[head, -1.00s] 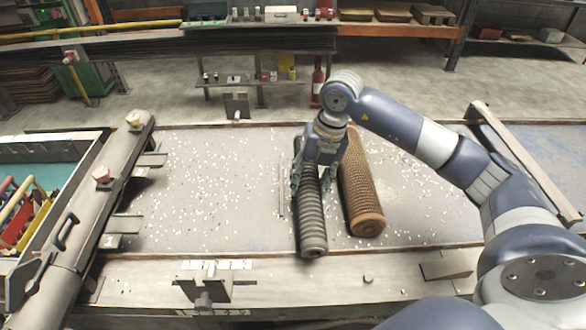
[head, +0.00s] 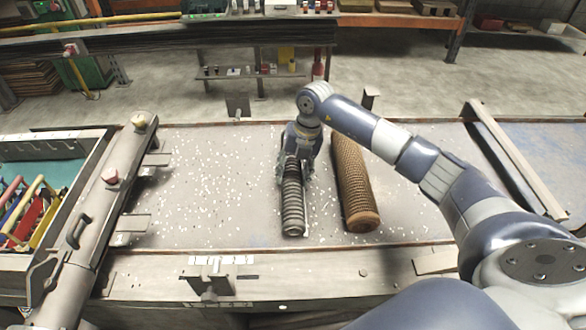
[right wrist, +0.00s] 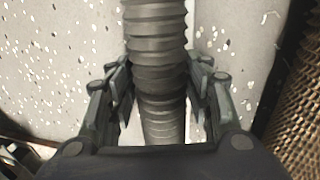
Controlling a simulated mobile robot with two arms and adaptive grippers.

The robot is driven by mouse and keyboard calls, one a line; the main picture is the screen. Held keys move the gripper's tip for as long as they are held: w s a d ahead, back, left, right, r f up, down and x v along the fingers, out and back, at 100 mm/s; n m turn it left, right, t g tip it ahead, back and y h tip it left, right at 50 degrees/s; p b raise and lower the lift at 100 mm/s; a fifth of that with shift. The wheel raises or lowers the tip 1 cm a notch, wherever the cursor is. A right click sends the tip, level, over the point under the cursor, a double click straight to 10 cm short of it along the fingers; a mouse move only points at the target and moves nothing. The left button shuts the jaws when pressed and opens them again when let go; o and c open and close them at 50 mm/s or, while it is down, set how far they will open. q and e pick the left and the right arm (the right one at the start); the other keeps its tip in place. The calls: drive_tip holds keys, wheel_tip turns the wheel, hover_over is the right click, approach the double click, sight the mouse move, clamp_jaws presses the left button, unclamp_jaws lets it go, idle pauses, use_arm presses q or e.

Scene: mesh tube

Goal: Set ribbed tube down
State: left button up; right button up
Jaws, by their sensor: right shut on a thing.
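The grey ribbed tube (head: 293,205) is in the middle of the table, its long axis pointing toward me in the head view. My right gripper (head: 295,165) is over its far part and shut on it. In the right wrist view the ribbed tube (right wrist: 157,60) runs between the two fingers of the right gripper (right wrist: 160,95). I cannot tell whether the tube touches the table surface. My left gripper is not in view.
A brown mesh tube (head: 352,185) lies on the table (head: 200,215) just right of the ribbed tube. White chips are scattered around. A metal beam (head: 100,200) and a bin of coloured tools (head: 30,205) stand left. The table between the beam and the ribbed tube holds only chips.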

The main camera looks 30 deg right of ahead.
sight(301, 173)
drive_tip(key=shift+f, duration=0.15)
drive_tip(key=o, duration=1.2)
drive_tip(key=shift+r, duration=0.45)
drive_tip(key=shift+b+v, duration=1.95)
drive_tip(key=shift+v, duration=3.8)
